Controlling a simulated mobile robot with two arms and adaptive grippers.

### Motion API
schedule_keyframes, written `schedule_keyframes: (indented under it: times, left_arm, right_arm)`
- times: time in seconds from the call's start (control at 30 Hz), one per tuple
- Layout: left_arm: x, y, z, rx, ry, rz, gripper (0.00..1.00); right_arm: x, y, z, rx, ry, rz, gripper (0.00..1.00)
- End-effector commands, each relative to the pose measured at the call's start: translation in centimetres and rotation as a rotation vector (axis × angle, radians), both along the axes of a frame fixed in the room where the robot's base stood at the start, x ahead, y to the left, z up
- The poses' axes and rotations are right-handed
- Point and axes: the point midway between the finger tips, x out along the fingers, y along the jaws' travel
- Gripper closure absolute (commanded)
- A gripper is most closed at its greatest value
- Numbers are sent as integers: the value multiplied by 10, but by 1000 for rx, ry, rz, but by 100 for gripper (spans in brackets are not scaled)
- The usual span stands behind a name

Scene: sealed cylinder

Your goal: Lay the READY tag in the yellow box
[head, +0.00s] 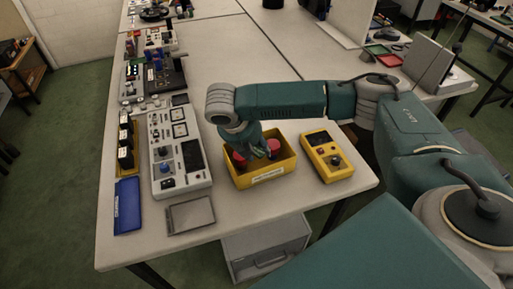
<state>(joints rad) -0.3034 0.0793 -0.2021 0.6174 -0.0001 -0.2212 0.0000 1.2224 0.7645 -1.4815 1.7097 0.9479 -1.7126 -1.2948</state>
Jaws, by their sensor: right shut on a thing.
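The yellow box (262,182) is an open bin with a pale label on its front, standing near the front of the white table. Red round things (273,147) show in or at it, partly behind my gripper. My right gripper (257,153) points down over the box's opening, its fingers at about the rim. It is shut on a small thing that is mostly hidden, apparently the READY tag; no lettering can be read. I cannot tell whether it touches the box's inside. My left gripper is not in view.
A yellow control box with buttons (327,157) stands close right of the yellow box. The table (235,60) is clear behind my arm.

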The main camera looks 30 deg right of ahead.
Motion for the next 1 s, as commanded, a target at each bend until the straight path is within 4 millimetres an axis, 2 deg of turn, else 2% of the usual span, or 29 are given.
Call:
schedule_keyframes:
  times: [0.57,0.6,0.67,1.0]
  left_arm:
    - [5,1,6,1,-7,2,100]
    - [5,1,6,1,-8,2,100]
    - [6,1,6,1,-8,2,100]
    - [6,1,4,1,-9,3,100]
  right_arm:
    - [0,0,-12,0,0,0,76]
    - [0,0,-12,0,0,0,56]
    - [0,0,-12,0,0,0,44]
    - [0,0,-10,0,0,0,43]
